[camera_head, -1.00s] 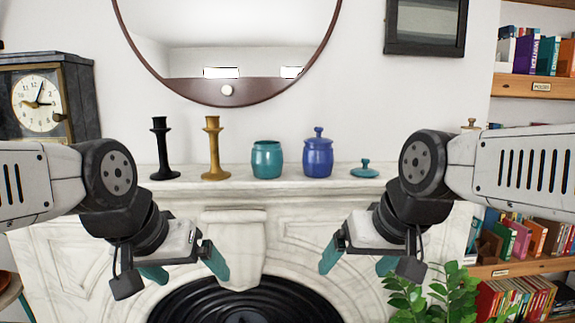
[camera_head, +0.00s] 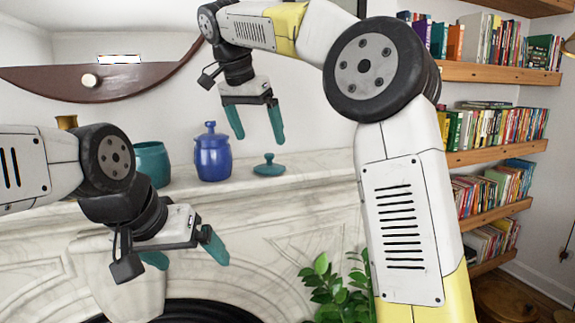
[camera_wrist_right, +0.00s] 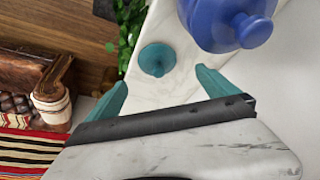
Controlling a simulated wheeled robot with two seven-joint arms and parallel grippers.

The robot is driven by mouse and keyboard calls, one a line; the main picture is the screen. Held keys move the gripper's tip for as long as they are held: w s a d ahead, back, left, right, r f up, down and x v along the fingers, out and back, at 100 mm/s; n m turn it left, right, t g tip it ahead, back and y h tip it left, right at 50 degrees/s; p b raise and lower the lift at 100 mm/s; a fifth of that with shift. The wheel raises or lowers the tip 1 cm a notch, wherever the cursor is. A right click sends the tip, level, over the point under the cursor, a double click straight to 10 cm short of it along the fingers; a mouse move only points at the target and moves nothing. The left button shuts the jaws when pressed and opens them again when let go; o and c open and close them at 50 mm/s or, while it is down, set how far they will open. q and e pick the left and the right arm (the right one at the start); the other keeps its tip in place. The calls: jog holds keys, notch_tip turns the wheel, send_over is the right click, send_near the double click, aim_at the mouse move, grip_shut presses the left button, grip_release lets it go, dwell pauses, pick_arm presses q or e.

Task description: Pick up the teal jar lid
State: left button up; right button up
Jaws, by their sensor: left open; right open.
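The teal jar lid (camera_head: 269,166) lies on the marble mantel, knob up, to the right of the blue jar. My right gripper (camera_head: 256,139) is open and empty, above the lid with its fingers pointing down. In the right wrist view the lid (camera_wrist_right: 157,59) shows beyond the fingertips, between them, apart from both. My left gripper (camera_head: 190,260) is open and empty, lower left, in front of the fireplace and away from the lid.
The lidded blue jar (camera_head: 213,157) stands close left of the lid; it is also near the right finger in the wrist view (camera_wrist_right: 218,22). The open teal jar (camera_head: 151,163) is partly behind my left arm. The mantel (camera_head: 320,163) is bare right of the lid. A plant (camera_head: 335,290) stands below.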

aim_at(268, 154)
jog(key=shift+w+f, duration=0.15)
jog(key=shift+w, duration=0.15)
jog(key=shift+w+d+f, duration=0.2)
jog(key=shift+f, duration=0.1)
jog(key=x, duration=0.7)
jog(key=shift+s+d, duration=0.35)
jog(key=shift+s, duration=0.05)
jog(key=c, duration=1.5)
